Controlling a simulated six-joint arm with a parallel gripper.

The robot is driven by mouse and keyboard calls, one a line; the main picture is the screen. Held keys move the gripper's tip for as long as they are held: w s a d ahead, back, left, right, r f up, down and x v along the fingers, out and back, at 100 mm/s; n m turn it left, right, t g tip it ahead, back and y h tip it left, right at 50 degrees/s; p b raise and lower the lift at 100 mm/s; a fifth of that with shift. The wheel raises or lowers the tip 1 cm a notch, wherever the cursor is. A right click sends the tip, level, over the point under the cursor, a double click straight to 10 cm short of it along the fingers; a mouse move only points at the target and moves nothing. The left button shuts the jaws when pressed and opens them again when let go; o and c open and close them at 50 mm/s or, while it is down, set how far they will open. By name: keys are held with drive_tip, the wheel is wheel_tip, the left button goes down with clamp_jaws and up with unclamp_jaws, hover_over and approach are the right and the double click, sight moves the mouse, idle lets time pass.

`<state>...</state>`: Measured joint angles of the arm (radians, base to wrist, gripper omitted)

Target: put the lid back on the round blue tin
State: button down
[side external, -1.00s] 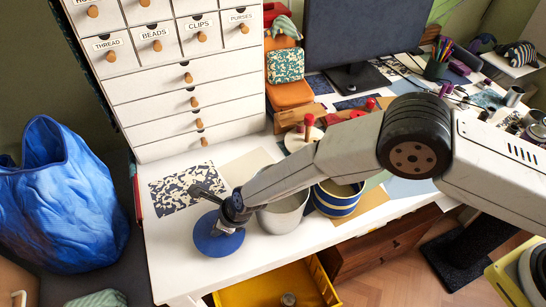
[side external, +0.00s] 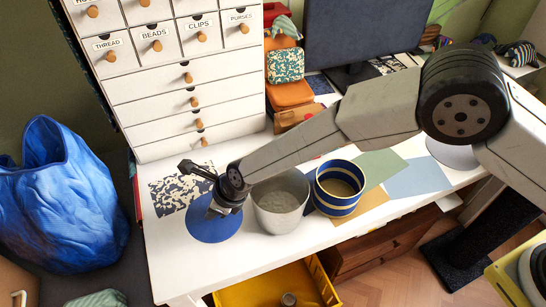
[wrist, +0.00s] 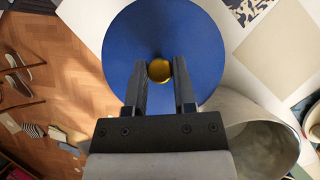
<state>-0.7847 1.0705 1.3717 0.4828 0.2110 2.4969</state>
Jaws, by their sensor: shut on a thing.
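The blue lid (side external: 202,230) is a round disc near the left front of the white table. In the wrist view, the lid (wrist: 125,50) has a small gold knob (wrist: 159,70) at its middle. My gripper (wrist: 159,76) has a finger on each side of the knob and is shut on it. In the side view my gripper (side external: 216,210) is above the lid. How high the lid is above the table is hard to tell. The round tin (side external: 322,195), blue with cream stripes, stands upright and open to the right.
A grey open pot (side external: 281,210) stands between the lid and the tin, and also shows in the wrist view (wrist: 262,142). A patterned sheet (side external: 172,192) lies behind the lid. A white drawer cabinet (side external: 160,90) stands at the back. A yellow drawer (side external: 265,285) is open below the front edge.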

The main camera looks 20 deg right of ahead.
idle(0.4)
wheel_tip(320, 180, up, 12)
drive_tip(key=d+n+g, duration=0.7)
drive_tip(key=d+n, duration=0.6)
drive_tip(key=d, duration=2.1)
drive_tip(key=shift+a+f, duration=0.2)
drive_tip(key=shift+f, duration=0.95)
drive_tip(key=shift+a+f, duration=0.2)
drive_tip(key=shift+f, duration=0.9)
drive_tip(key=shift+f, duration=0.25)
drive_tip(key=shift+f, duration=2.9)
drive_tip(key=shift+f, duration=0.2)
